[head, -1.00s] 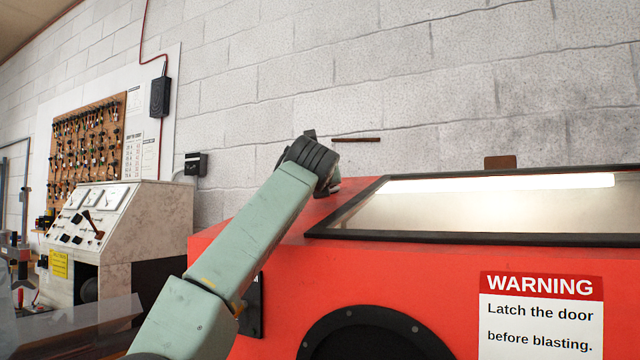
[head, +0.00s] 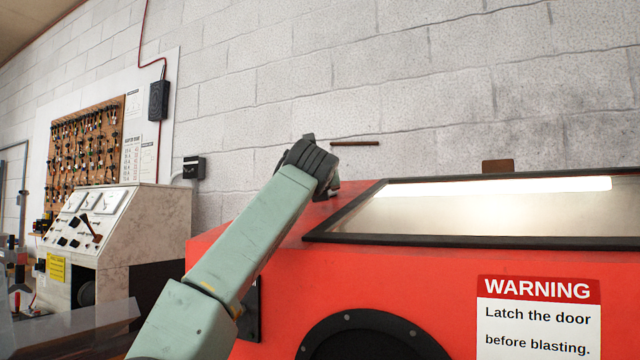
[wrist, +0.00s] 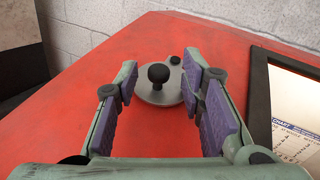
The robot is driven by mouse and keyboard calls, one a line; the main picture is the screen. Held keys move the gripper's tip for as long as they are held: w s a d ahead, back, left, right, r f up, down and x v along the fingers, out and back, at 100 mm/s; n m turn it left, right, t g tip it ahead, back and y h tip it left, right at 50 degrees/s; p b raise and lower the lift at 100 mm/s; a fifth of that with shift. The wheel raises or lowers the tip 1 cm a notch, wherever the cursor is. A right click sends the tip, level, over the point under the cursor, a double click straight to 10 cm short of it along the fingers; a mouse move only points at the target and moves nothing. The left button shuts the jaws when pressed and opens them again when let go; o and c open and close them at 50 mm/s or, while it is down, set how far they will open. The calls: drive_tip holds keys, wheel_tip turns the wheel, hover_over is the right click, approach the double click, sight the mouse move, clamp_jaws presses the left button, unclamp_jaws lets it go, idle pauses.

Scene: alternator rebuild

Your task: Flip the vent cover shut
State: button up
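The vent cover (wrist: 173,91) is a round grey metal disc with a black ball knob (wrist: 158,74) on it. It lies on the red sloping top of the cabinet (wrist: 190,30), with a small dark pivot or screw (wrist: 175,60) at its far right edge. I see no vent hole; whether one lies under the disc I cannot tell. My gripper (wrist: 160,84) is open, its purple-padded fingers on either side of the knob in the picture, with clear gaps to it. In the head view my arm hides most of the gripper and the cover.
A black-framed window (head: 480,238) is set in the cabinet to the right of my gripper. A block wall (head: 400,80) stands close behind the cabinet, with a thin brown bar (head: 355,143) in front of it. A test bench (head: 120,215) stands at the left.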

drive_tip(key=s, duration=0.7)
drive_tip(key=s+a, duration=0.1)
drive_tip(key=s, duration=0.3)
drive_tip(key=shift+s+a, duration=0.1)
drive_tip(key=shift+s, duration=0.4)
